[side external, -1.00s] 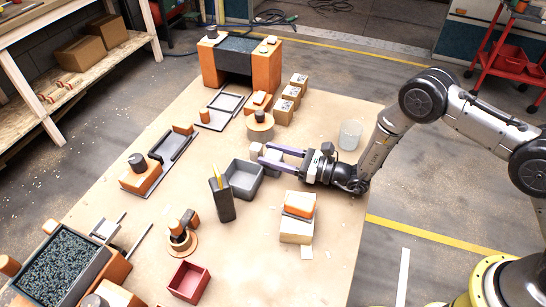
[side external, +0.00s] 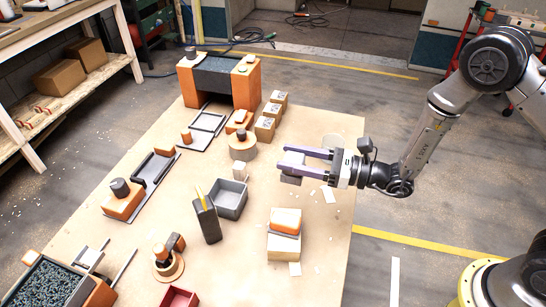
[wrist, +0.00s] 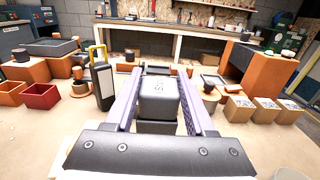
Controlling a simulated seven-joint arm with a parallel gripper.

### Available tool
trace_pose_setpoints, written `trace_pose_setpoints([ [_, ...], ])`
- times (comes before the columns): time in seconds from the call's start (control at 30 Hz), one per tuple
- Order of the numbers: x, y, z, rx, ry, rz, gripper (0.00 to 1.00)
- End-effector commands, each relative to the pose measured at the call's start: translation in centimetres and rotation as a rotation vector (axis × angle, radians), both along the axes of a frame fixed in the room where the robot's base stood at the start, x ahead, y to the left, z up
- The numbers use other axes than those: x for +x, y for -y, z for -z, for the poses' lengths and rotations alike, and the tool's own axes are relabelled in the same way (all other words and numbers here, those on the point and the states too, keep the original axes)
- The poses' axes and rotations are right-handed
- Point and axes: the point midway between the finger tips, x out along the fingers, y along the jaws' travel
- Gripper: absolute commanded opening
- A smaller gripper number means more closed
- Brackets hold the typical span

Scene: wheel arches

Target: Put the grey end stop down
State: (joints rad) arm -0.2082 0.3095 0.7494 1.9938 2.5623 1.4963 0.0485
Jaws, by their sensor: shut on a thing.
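The grey end stop is a small grey block (side external: 291,179) at the tips of the purple fingers of my gripper (side external: 287,162) in the side external view. The fingers point left, roughly level, over the table right of the grey open bin (side external: 230,196). The block appears to be above the table, but its exact height is hard to tell.
A round wooden stand (side external: 242,150) and several cartons (side external: 265,128) are behind and left. A clear jar (side external: 333,142) is close behind my gripper. A dark holder (side external: 206,222) stands by the bin. An orange-topped box (side external: 284,247) is in front.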

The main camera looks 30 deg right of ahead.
Motion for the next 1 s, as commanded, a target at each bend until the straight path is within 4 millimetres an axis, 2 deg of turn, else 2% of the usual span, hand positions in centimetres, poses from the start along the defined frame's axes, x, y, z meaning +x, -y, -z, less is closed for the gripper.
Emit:
trace_pose_setpoints([
  [0.1, -1.6, 0.8, -0.9, 0.001, 0.001, 0.0, 0.0],
  [0.3, -2.9, 1.3, -1.2, 0.001, 0.001, -0.004, 0.0],
  [0.43, -2.2, 1.1, -1.5, 0.0, 0.004, -0.025, 0.0],
  [0.53, -0.1, 2.5, -1.6, 0.001, 0.004, -0.004, 0.0],
  [0.67, 3.0, 5.9, -1.8, 0.0, 0.004, 0.052, 0.0],
  [0.77, 5.4, 9.6, -1.9, 0.0, 0.004, 0.112, 0.0],
  [0.9, 8.2, 15.7, -2.0, 0.001, 0.002, 0.208, 0.0],
  [1.0, 9.3, 19.7, -2.1, 0.001, 0.001, 0.272, 0.0],
])
